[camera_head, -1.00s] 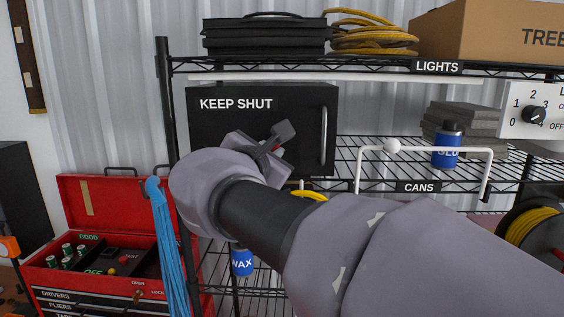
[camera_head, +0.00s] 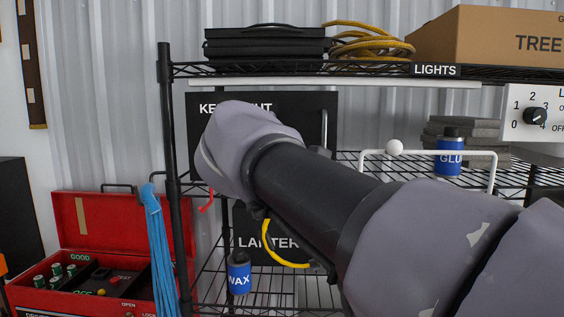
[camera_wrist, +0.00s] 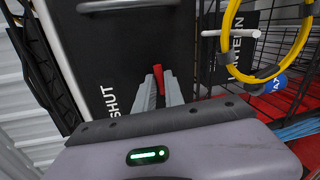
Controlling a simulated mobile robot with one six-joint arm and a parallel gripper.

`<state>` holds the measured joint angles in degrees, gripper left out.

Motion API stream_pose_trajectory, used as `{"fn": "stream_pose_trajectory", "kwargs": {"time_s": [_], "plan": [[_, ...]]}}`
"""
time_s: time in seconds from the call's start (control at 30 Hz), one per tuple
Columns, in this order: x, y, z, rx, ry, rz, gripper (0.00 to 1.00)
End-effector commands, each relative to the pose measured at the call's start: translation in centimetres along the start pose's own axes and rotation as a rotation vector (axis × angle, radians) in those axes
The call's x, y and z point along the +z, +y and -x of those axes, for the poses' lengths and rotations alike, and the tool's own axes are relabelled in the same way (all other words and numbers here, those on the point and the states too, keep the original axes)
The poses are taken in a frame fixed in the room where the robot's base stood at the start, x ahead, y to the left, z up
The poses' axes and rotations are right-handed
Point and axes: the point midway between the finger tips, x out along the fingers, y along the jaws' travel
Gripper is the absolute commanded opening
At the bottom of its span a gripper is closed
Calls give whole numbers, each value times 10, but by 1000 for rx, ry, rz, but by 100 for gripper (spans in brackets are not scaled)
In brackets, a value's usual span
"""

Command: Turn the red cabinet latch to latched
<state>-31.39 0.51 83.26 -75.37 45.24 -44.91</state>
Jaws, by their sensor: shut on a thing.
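The black cabinet marked KEEP SHUT (camera_head: 265,130) stands on the shelf, its lettering partly covered by my arm in the head view. Its door (camera_wrist: 115,45) fills the upper left of the wrist view. The red latch (camera_wrist: 158,75) shows as a short red piece between my fingertips, close in front of the door face. My gripper (camera_wrist: 158,92) is shut on it. Most of the latch is hidden by the fingers, so I cannot tell its full angle. In the head view my wrist hides the gripper and latch.
A black LANTERN box (camera_head: 262,243) with a yellow loop (camera_head: 280,250) is below. A WAX can (camera_head: 239,274) stands by it. A red toolbox (camera_head: 72,225) and blue cord (camera_head: 160,250) are lower left. A thin red hook (camera_head: 207,203) shows below my wrist. Shelf wires surround the arm.

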Motion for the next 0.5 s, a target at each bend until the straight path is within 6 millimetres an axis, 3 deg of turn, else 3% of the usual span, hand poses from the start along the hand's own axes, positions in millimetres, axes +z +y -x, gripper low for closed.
{"fn": "stream_pose_trajectory", "kwargs": {"time_s": [0.5], "plan": [[1,1,0,2,30,-152,0]]}}
